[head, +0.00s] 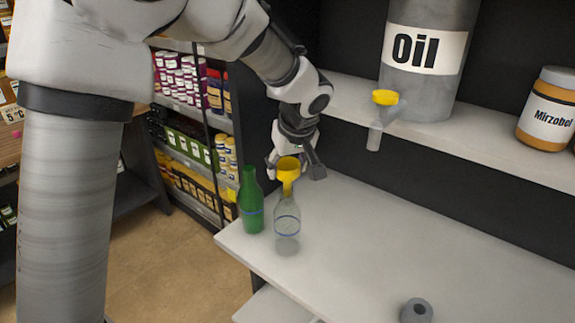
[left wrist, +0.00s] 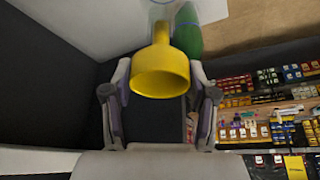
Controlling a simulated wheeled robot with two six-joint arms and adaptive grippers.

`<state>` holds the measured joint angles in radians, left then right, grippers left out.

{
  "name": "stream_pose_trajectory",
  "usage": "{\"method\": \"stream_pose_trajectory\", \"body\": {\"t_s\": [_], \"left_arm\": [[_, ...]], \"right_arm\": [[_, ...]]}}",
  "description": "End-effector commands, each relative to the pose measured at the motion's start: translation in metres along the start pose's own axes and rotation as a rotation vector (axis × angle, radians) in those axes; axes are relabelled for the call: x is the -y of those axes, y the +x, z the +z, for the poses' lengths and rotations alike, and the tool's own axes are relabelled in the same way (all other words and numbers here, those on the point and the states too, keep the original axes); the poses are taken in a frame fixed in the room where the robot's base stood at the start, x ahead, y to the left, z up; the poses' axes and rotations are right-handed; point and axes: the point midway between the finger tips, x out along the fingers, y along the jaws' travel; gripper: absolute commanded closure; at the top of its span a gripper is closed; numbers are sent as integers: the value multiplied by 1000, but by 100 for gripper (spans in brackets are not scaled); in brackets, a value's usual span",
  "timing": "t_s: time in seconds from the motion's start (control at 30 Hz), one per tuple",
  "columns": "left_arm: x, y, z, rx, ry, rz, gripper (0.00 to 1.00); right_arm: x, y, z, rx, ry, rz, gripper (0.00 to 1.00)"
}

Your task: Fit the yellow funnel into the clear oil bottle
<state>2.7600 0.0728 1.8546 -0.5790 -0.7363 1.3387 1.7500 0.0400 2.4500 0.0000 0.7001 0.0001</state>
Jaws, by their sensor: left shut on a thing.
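The yellow funnel (head: 288,166) is upright, wide end up, with its spout pointing down at the mouth of the clear oil bottle (head: 287,222). The bottle stands on the white table. I cannot tell whether the spout tip is inside the neck or just above it. My left gripper (head: 294,165) is shut on the funnel, with a finger on either side. In the left wrist view the funnel (left wrist: 160,72) sits between the fingers (left wrist: 160,82), and part of the clear bottle (left wrist: 160,12) shows beyond its spout. My right gripper is not in view.
A green bottle (head: 250,205) stands close left of the clear one. A grey ring-shaped part (head: 416,310) lies at the front. A grey Oil drum (head: 428,85) with a yellow-topped spout (head: 385,98) and a Mirzobel jar (head: 548,112) stand on the upper shelf. The table's right side is clear.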

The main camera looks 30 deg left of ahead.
Motion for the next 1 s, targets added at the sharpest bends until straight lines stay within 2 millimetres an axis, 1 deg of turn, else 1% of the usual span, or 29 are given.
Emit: {"method": "stream_pose_trajectory", "body": {"t_s": [0.9,0.93,0.97,1.0], "left_arm": [[0,18,8,0,0,0,72],[0,18,8,0,0,0,39],[0,17,7,0,0,0,28],[0,17,7,0,0,0,14]], "right_arm": [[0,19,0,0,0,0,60],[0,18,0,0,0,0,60],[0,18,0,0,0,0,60],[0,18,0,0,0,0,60]]}}
